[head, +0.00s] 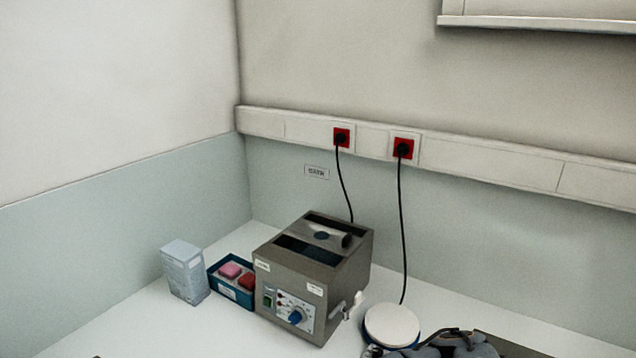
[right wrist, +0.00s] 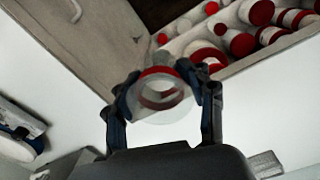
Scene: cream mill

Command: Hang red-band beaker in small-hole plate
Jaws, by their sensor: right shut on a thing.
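In the right wrist view, my right gripper (right wrist: 165,88) is shut on a clear beaker with a red band (right wrist: 160,98). Its fingers press on both sides of the beaker, and I look into its round opening. In the head view, a grey water bath (head: 325,290) stands on the bench. I cannot tell for certain whether this is the small-hole plate. The beaker cannot be made out in the head view. My left gripper is not in view.
A blue tray (head: 231,293) with pink and red pieces and a pale carton (head: 185,272) stand left of the bath. A round white-topped device (head: 392,327) stands at its right. In the wrist view, a box (right wrist: 270,60) holds several red-and-white containers. Power cords hang behind.

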